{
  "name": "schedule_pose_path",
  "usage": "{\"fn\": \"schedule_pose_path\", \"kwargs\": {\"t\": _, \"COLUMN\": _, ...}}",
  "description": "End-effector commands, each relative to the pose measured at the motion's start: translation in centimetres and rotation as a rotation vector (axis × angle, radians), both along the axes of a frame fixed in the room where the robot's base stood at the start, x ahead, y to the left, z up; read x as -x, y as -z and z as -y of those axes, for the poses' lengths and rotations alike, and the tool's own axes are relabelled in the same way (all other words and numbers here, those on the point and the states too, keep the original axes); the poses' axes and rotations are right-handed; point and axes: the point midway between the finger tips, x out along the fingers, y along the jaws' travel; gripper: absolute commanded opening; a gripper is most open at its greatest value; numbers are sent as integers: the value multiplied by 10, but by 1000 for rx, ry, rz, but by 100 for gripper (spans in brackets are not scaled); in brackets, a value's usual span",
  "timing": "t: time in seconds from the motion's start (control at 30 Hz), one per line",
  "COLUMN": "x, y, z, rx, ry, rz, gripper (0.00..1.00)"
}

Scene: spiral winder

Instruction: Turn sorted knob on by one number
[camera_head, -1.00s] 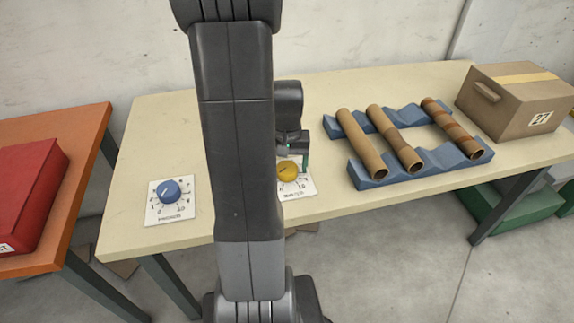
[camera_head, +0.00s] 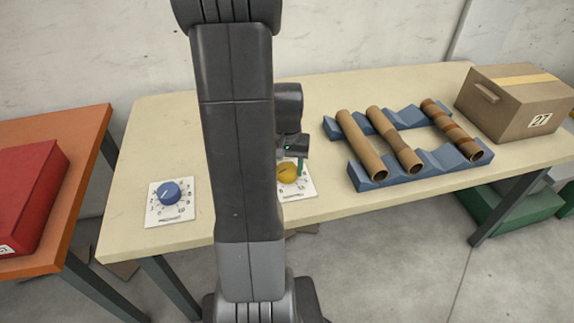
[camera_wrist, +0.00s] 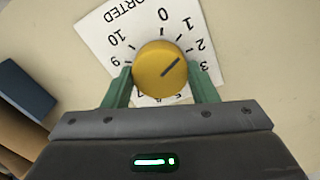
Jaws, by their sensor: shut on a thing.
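The yellow knob (camera_wrist: 158,62) stands on a white dial plate (camera_wrist: 97,32) marked "SORTED", partly cut off in the wrist view.
A blue knob (camera_head: 169,191) on its own plate lies to the left. A blue rack (camera_head: 376,180) with three brown tubes stands to the right, near a cardboard box (camera_head: 517,105). A red box (camera_head: 28,195) is on the orange table at far left.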

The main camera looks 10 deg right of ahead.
Motion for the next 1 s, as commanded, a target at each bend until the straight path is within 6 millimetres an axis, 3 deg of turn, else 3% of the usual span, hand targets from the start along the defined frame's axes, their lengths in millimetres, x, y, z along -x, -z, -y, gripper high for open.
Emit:
{"fn": "schedule_pose_path", "kwargs": {"t": 0.5, "x": 0, "y": -1, "z": 0, "rx": 0, "ry": 325, "rz": 1, "gripper": 30}}
{"fn": "schedule_pose_path", "kwargs": {"t": 1.0, "x": -1, "y": -1, "z": 0, "rx": 0, "ry": 405, "rz": 1, "gripper": 30}}
